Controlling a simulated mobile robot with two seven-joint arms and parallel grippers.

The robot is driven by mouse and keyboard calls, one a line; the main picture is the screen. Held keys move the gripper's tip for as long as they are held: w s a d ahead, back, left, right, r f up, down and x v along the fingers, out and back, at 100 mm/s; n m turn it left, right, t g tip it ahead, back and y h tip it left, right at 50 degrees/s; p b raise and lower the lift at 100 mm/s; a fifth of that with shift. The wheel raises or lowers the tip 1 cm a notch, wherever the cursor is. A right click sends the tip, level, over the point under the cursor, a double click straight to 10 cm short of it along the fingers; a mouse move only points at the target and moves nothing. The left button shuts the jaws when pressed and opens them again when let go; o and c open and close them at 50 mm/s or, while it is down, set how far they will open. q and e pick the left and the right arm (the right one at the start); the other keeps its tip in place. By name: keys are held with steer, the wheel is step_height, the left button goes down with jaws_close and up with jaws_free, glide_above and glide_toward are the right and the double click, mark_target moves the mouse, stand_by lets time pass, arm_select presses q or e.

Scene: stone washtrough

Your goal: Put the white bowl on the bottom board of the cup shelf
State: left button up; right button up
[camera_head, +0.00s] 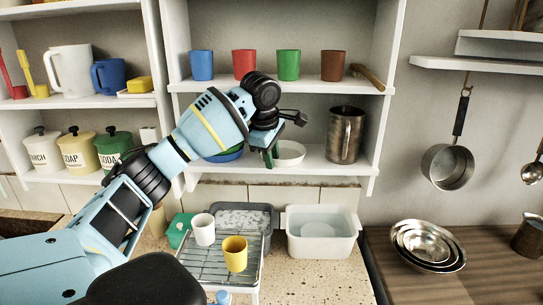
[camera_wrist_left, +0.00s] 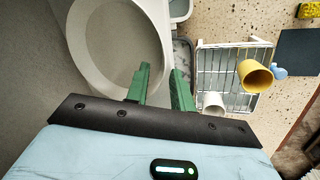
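The white bowl (camera_head: 290,152) is at the bottom board (camera_head: 322,164) of the cup shelf, right of a blue bowl (camera_head: 228,156) that my arm partly hides. It looks upright; I cannot tell if it fully rests on the board. My left gripper (camera_head: 272,156) is at its left side. In the left wrist view the white bowl (camera_wrist_left: 112,45) fills the upper left. There the green fingers of my left gripper (camera_wrist_left: 160,80) stand apart at its rim, one over the inside and one outside. My right gripper is not in view.
Blue, red, green and brown cups stand on the board above. A metal mug (camera_head: 345,135) stands right of the white bowl. Below are a dish rack (camera_head: 212,262) with a white cup (camera_head: 203,229) and a yellow cup (camera_head: 235,253), and a white basin (camera_head: 322,240).

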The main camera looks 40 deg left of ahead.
arm_select(q)
steer(key=shift+r, duration=0.5)
steer(key=s+d+r, duration=0.2)
steer(key=s+d, duration=0.1)
steer(key=s, duration=0.9)
steer(key=shift+s+d, duration=0.15)
steer(key=shift+d, duration=0.25)
